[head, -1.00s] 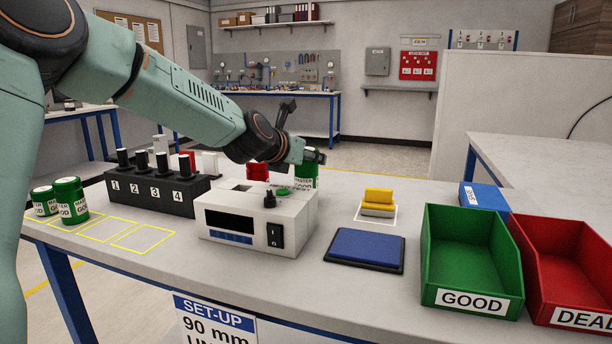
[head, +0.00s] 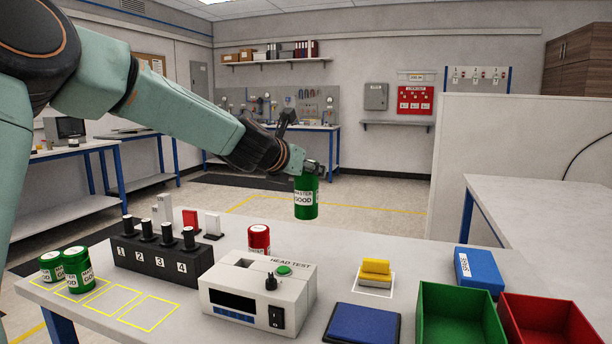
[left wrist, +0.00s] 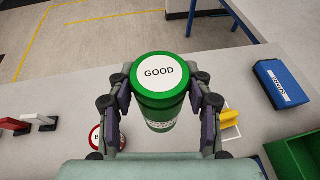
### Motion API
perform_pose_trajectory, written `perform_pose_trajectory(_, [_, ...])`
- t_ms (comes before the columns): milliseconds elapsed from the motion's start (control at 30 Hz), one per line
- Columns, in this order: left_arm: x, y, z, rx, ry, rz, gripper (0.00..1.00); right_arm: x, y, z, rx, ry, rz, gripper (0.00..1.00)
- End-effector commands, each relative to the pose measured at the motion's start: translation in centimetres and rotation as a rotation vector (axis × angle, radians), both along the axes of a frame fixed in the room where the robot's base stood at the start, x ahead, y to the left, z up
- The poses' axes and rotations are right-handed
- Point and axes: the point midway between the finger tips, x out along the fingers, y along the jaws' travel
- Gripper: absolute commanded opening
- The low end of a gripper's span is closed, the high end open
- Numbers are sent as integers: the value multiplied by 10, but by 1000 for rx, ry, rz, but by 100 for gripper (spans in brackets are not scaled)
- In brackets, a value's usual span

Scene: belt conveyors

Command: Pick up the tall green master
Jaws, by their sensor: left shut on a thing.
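The tall green master (head: 305,198) has a white label reading MASTER GOOD and hangs upright in the air above the back edge of the bench. My left gripper (head: 306,170) is shut on its upper part. In the left wrist view, the green master (left wrist: 159,72) sits between both fingers, its white GOOD lid facing the camera. My right gripper is not in view.
A red can (head: 259,240) stands behind the head test box (head: 245,297). Two shorter green cans (head: 77,270) stand at the left by yellow outlined squares. A numbered black block (head: 160,255), blue pad (head: 362,325), yellow block (head: 375,268), green bin (head: 455,305) and red bin (head: 545,318) share the bench.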

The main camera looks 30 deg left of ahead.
Motion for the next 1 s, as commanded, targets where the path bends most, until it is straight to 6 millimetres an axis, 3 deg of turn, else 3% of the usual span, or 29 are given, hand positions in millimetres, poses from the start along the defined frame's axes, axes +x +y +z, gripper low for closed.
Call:
perform_pose_trajectory(33, [0, 0, 17, 2, -5, 1, 0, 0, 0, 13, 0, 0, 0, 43])
perform_pose_trajectory(600, [0, 0, 102, 1, -3, 1, 0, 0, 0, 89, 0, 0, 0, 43])
perform_pose_trajectory(1000, [0, 0, 136, 1, -2, 1, 0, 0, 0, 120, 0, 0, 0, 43])
